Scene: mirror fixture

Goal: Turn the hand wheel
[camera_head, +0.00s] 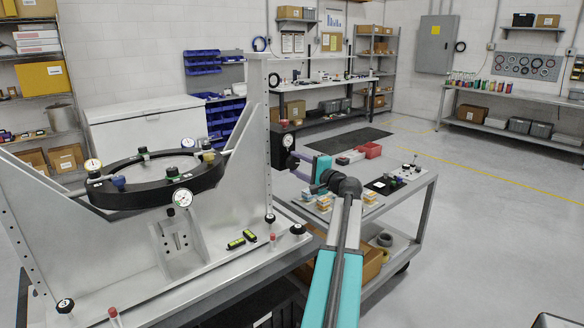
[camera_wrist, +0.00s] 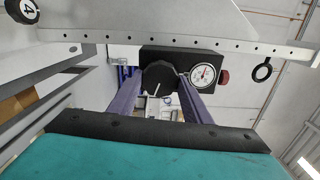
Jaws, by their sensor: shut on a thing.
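The hand wheel (camera_wrist: 157,74) is a round black knob with a white line on its face, in the middle of the wrist view. It sits on a black box (camera_wrist: 185,55) that also carries a white dial gauge (camera_wrist: 205,74). My gripper (camera_wrist: 160,82) has its two purple fingers on either side of the wheel, shut on it. In the head view my gripper (camera_head: 294,159) reaches to the same black box with its gauge (camera_head: 287,141), on the fixture's right upright. There the wheel is mostly hidden by the gripper.
The grey mirror fixture (camera_head: 245,185) carries a large black ring (camera_head: 135,192) with several gauges and knobs. A grey cart (camera_head: 412,205) with small parts and a red bin (camera_head: 368,150) stands right of it. The floor (camera_head: 480,230) at right is clear.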

